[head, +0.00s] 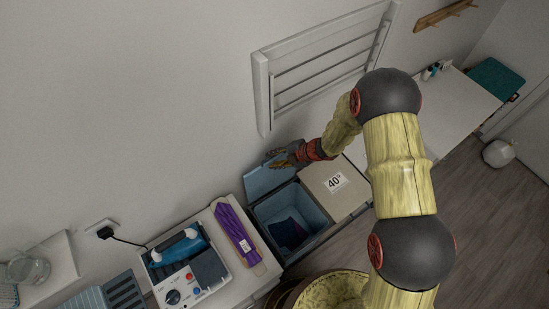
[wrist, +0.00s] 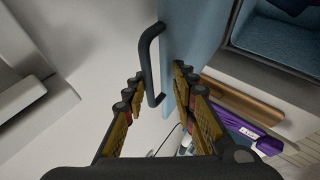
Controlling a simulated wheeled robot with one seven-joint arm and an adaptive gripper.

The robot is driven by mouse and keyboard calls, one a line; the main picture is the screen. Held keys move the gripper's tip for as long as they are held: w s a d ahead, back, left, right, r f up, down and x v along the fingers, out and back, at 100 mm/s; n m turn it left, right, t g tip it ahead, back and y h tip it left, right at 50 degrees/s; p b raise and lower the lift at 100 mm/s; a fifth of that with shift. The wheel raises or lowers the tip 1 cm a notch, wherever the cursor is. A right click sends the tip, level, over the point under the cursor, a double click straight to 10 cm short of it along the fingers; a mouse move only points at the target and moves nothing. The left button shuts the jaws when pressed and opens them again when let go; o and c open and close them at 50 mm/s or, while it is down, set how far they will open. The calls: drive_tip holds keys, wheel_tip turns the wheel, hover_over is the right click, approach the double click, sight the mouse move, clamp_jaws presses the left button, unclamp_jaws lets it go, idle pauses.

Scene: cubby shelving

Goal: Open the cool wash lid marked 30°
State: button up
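The blue lid (head: 267,177) stands raised at the back of an open blue-lined compartment (head: 318,218) with dark cloth inside. No 30° mark can be read on it. Beside it on the right, a beige lid marked 40° (head: 316,188) is closed. My gripper (head: 281,159) is at the upper edge of the raised blue lid. In the wrist view the blue lid (wrist: 190,38) shows with its dark bar handle (wrist: 146,52). My gripper (wrist: 158,84) has its fingers apart, with the handle's lower end between the fingertips; I cannot tell whether they touch it.
A purple packet (head: 236,233) and an iron (head: 180,247) with a control box lie on the counter to the left. A white drying rack (head: 262,95) hangs on the wall above. A white table (head: 440,115) stands at the right.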

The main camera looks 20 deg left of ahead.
drive_tip(key=shift+r, duration=0.2)
drive_tip(key=shift+w+d+r, duration=0.1)
drive_tip(key=shift+d+r, duration=0.25)
drive_tip(key=shift+r, duration=0.05)
drive_tip(key=v, duration=1.1)
drive_tip(key=shift+f, duration=0.1)
